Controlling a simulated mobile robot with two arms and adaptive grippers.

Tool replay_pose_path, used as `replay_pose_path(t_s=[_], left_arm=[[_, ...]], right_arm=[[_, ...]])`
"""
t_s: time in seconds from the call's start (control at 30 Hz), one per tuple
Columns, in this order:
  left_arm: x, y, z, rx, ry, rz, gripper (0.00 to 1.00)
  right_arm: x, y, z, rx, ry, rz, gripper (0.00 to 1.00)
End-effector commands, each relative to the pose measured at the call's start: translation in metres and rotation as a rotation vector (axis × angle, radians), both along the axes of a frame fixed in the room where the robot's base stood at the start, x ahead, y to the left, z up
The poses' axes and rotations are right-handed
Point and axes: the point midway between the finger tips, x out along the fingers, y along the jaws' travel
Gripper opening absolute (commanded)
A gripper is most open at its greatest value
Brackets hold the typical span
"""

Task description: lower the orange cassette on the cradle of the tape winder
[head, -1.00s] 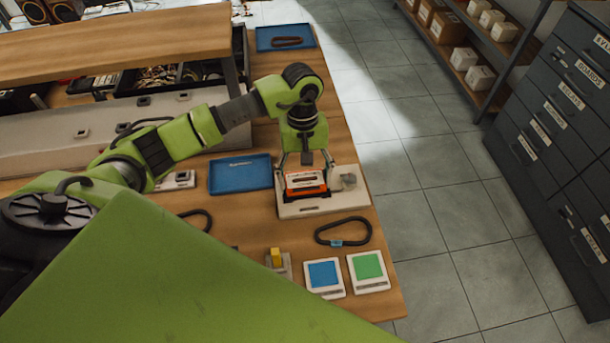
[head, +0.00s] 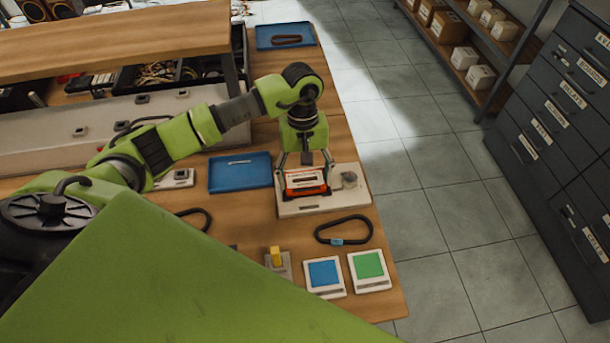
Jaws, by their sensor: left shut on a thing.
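The orange cassette (head: 305,190) with a pale label is held between the fingers of my left gripper (head: 305,176). My left gripper is shut on it and points down over the tape winder (head: 345,201), a pale flat unit with a grey knob at its right. The cassette is over the left part of the winder. The cradle is hidden behind the cassette and fingers, and I cannot tell whether the cassette touches it. My right gripper is not in view.
A blue tray (head: 240,185) lies left of the winder. A black belt loop (head: 343,243) with a blue tag lies in front of it. Blue (head: 324,274) and green (head: 369,266) pads stand near the front edge. Floor is open to the right.

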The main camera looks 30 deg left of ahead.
Motion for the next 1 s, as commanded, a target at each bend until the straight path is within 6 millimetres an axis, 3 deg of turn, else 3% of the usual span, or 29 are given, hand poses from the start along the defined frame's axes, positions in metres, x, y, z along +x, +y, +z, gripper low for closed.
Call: replay_pose_path(t_s=[0.13, 0.17, 0.2, 0.23, 0.67, 1.0], left_arm=[[0.000, 0.000, 0.000, 0.000, 0.000, 0.000, 0.47], [0.000, 0.000, 0.000, 0.000, 0.000, 0.000, 0.77], [0.000, 0.000, 0.000, 0.000, 0.000, 0.000, 0.87], [0.000, 0.000, 0.000, 0.000, 0.000, 0.000, 0.88], [0.002, 0.001, 0.007, 0.000, -0.002, 0.000, 0.88], [0.011, 0.007, 0.073, 0.000, -0.005, 0.000, 0.88]], right_arm=[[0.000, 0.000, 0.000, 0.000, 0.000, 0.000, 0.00], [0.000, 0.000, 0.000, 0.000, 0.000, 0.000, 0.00], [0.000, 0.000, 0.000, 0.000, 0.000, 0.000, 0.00], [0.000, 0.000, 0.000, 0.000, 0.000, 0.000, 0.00], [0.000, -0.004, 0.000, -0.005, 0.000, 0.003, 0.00], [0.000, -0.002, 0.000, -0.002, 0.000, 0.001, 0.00]])
